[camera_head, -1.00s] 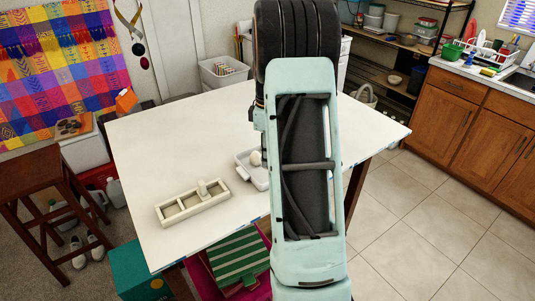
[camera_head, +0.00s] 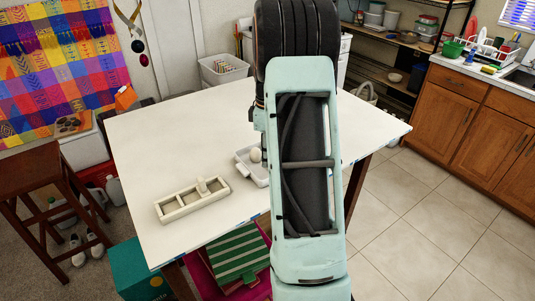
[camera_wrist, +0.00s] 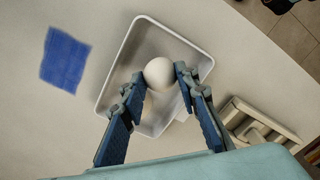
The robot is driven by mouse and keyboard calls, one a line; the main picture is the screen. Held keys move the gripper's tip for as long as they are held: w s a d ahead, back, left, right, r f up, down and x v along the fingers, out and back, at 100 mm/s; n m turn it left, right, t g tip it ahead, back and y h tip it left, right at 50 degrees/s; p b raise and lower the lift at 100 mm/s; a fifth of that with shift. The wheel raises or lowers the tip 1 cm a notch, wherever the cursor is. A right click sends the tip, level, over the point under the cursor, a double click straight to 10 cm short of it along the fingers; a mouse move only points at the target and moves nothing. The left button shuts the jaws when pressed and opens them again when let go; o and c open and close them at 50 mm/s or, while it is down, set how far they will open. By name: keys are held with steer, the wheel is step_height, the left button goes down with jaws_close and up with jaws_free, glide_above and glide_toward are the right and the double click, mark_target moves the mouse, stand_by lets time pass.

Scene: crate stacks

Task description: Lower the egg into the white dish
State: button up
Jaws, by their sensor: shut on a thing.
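A white egg (camera_wrist: 159,74) is between the two blue fingertips of my gripper (camera_wrist: 160,76) in the wrist view. My gripper is shut on it. The white dish (camera_wrist: 116,60) is a shallow rectangular tray, and the egg appears over its inside. I cannot tell whether the egg touches the dish floor. In the head view the egg (camera_head: 255,155) shows above the dish (camera_head: 243,167), beside my arm. My arm hides the right part of the dish and most of my gripper there.
A cream divided box (camera_head: 176,213) lies on the white table (camera_head: 180,140), left of the dish; it also shows in the wrist view (camera_wrist: 235,109). A small block (camera_head: 212,185) sits on it. A blue square (camera_wrist: 65,60) lies beside the dish. The table's left side is clear.

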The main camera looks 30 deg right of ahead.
steer(key=shift+f+b, duration=0.75)
steer(key=shift+f, duration=0.55)
stand_by(0.4)
steer(key=o, duration=0.8)
step_height(320, 180, up, 12)
steer(key=shift+r, duration=0.1)
